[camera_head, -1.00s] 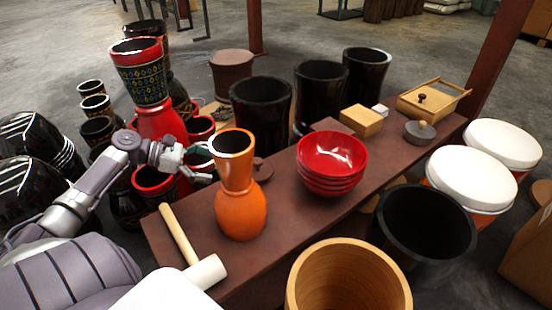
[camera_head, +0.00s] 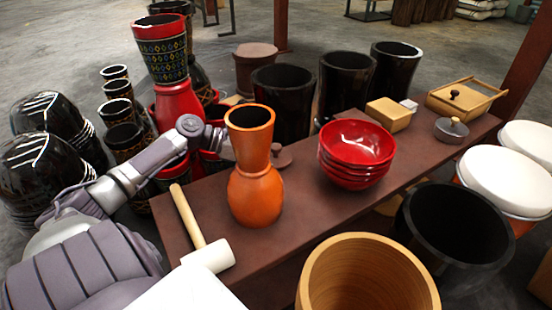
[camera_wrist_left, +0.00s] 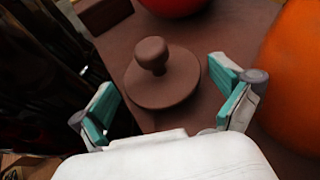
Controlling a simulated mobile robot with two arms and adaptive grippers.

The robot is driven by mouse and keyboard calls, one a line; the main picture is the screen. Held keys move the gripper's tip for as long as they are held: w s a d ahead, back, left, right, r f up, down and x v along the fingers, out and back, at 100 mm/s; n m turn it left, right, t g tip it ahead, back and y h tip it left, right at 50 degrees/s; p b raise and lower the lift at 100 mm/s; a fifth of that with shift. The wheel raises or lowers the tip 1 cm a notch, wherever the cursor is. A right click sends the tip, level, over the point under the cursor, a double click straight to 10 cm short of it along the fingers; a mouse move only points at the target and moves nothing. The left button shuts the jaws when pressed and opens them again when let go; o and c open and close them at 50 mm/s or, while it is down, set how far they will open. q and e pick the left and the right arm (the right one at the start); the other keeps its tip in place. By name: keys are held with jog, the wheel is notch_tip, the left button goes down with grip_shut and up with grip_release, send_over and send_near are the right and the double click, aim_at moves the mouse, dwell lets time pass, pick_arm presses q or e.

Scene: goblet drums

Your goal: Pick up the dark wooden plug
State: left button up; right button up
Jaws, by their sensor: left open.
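The dark wooden plug (camera_wrist_left: 172,84), a brown disc with a round knob, lies on the brown bench top. In the head view the plug (camera_head: 281,156) shows behind and right of the orange goblet drum (camera_head: 256,198), partly hidden by it. My left gripper (camera_wrist_left: 162,78) is open and empty. In the left wrist view its two teal-padded fingers stand on either side of the plug, and no contact is visible. In the head view the gripper is mostly hidden behind the orange drum's neck. My right gripper is in neither view.
The orange drum stands close to the left gripper's right finger in the wrist view. Stacked red bowls (camera_head: 356,150) stand right of the plug. A mallet (camera_head: 205,247) lies at the bench's near left. Black drums (camera_head: 284,98) stand behind the bench.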

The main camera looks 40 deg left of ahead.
aim_at(281, 158)
pick_arm(q)
jog(key=shift+b+x, duration=0.6)
jog(key=shift+x, duration=0.8)
jog(key=c, duration=0.9)
